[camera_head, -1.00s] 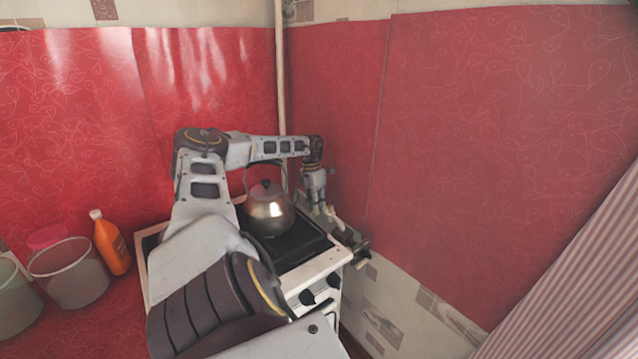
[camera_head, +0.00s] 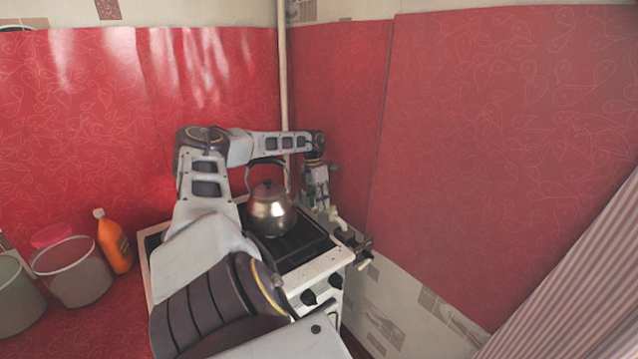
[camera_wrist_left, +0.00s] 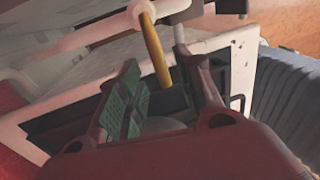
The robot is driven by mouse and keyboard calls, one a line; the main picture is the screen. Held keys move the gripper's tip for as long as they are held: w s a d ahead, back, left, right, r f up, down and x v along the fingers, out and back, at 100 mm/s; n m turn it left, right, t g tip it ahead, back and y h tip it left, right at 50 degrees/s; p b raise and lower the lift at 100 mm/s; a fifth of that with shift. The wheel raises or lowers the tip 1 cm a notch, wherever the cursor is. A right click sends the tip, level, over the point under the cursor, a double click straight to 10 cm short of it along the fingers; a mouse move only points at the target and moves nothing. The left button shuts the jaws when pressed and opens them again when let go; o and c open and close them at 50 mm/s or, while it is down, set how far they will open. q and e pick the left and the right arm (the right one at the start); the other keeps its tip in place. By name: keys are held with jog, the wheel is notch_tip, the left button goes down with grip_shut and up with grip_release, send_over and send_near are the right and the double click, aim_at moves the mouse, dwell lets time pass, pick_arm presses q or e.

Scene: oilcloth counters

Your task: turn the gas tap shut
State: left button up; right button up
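The gas tap shows best in the left wrist view, as a yellow lever (camera_wrist_left: 155,50) on a pale pipe fitting (camera_wrist_left: 143,13). My left gripper (camera_wrist_left: 160,62) is open there, with its green-padded finger on the left of the lever and its other finger on the right. The lever's lower end reaches between the fingers; I cannot tell whether either touches it. In the head view my left gripper (camera_head: 318,203) points down behind the stove's right side, beside the pale pipe parts (camera_head: 337,217). The lever cannot be made out there. My right gripper is out of view.
A metal kettle (camera_head: 270,210) stands on the white stove (camera_head: 325,266), close to my left forearm. A vertical pipe (camera_head: 283,90) runs up the wall corner. An orange bottle (camera_head: 114,242) and buckets (camera_head: 75,275) stand at left. A striped curtain (camera_head: 580,290) hangs at right.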

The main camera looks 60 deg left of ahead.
pick_arm(q)
notch_tip(320, 180, up, 10)
jog(key=a, duration=0.2)
jog(key=shift+s+r, duration=0.15)
jog(key=shift+s, duration=0.05)
dwell(0.8)
